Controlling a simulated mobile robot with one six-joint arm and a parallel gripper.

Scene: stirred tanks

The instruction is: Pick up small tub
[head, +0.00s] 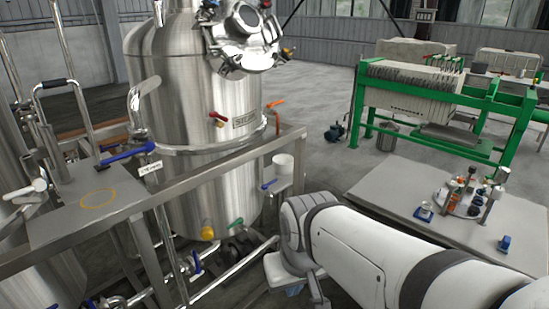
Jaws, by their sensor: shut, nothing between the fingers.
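A small white tub (283,164) stands upright on a little grey ledge beside the metal rail, in the middle of the head view. It is the only thing here that looks like a small tub. What it holds, if anything, I cannot tell. My white arm comes in from the lower right, and its bend is just below and to the right of the tub, apart from it in the picture. The fingers of my gripper do not show; the arm hides them or they are out of the picture.
A large steel tank (190,125) with valves and pipes stands behind the metal rail (215,160). A grey platform (85,207) is at left. A low table (400,185) at right bears a carousel of bottles and small blue items. A green-framed press (440,95) stands behind.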

